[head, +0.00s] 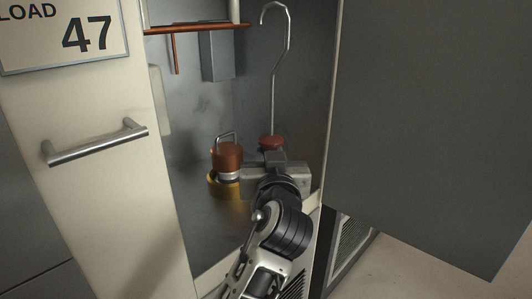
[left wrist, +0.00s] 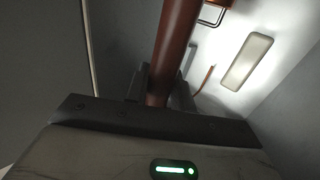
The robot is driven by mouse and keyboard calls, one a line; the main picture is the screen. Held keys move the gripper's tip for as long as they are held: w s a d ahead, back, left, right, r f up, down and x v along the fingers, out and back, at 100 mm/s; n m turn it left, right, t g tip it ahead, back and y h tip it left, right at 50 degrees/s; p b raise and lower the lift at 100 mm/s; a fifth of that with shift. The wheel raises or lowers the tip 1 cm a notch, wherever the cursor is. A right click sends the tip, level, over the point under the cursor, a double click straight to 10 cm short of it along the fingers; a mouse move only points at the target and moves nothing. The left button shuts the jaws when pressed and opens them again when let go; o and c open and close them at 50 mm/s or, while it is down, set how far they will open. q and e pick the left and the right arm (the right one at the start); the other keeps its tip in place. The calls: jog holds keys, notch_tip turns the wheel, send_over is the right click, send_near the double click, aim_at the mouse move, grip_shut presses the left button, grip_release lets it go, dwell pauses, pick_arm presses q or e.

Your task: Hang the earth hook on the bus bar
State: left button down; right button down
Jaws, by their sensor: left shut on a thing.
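The earth hook (head: 273,75) is a thin metal rod with a curved top opening to the left and a red-brown handle. It stands upright in the open cabinet. My left gripper (head: 274,160) is shut around its handle, which also shows between the fingers in the left wrist view (left wrist: 174,45). The bus bar (head: 190,28) is a copper bar across the upper cabinet. The hook's curve is right of the bar's right end in the head view, apart from it; the depth between them is unclear. My right gripper is not in view.
A red-brown capped fitting (head: 227,155) with a metal loop and yellow base stands left of my gripper. A grey block (head: 219,55) hangs behind the bar. The open grey door (head: 425,120) bounds the right; a handled panel (head: 95,142) bounds the left.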

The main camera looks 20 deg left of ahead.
pick_arm(q)
jog(key=shift+a+r+n+g+y, duration=0.3)
jog(key=shift+r+n+y, duration=0.15)
jog(key=shift+r, duration=0.2)
jog(key=shift+a+r+n+g+y, duration=0.15)
jog(key=shift+r+n+g+y, duration=0.2)
jog(key=shift+r+y, duration=0.25)
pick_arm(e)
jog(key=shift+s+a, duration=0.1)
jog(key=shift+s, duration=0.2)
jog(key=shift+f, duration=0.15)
